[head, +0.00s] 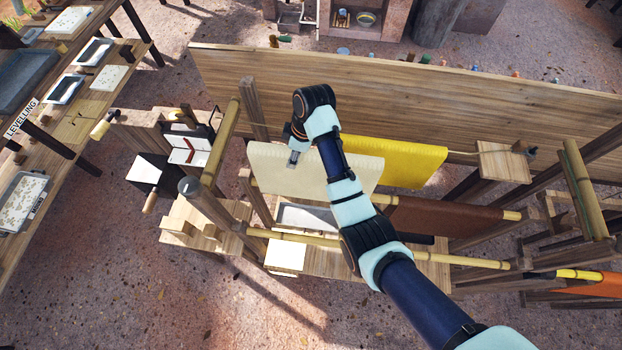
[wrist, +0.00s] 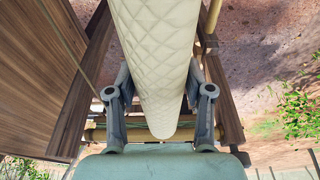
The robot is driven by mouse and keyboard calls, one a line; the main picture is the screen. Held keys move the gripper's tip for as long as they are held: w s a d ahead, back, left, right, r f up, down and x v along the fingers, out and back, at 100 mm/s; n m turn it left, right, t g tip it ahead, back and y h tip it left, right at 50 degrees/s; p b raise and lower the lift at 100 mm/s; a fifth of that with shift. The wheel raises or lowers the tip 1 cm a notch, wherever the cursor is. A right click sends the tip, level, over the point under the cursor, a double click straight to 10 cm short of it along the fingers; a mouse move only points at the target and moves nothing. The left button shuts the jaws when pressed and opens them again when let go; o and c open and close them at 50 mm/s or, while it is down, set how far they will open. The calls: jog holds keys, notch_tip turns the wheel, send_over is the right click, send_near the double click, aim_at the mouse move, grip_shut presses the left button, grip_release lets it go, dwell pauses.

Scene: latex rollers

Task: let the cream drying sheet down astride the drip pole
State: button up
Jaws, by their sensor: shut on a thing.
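The cream drying sheet (head: 345,172) is quilted and hangs folded, with its fold uppermost. My gripper (head: 293,158) is shut on it near its left end in the head view. In the wrist view the sheet (wrist: 155,50) runs lengthwise between the two fingers (wrist: 158,85). A bamboo pole (head: 512,215) carries a brown sheet (head: 445,215) just right of the cream one. Another bamboo pole (head: 460,260) runs bare in front. Which is the drip pole is not marked. The cream sheet hides part of what lies behind it, and I cannot tell whether it touches a pole.
A yellow sheet (head: 405,165) hangs close behind the cream one. A long wooden board (head: 400,100) stands behind it. Wooden posts and a roller stand (head: 190,145) are at the left. A small wooden platform (head: 503,160) stands at the right.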

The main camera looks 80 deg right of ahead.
jog(key=shift+r, duration=3)
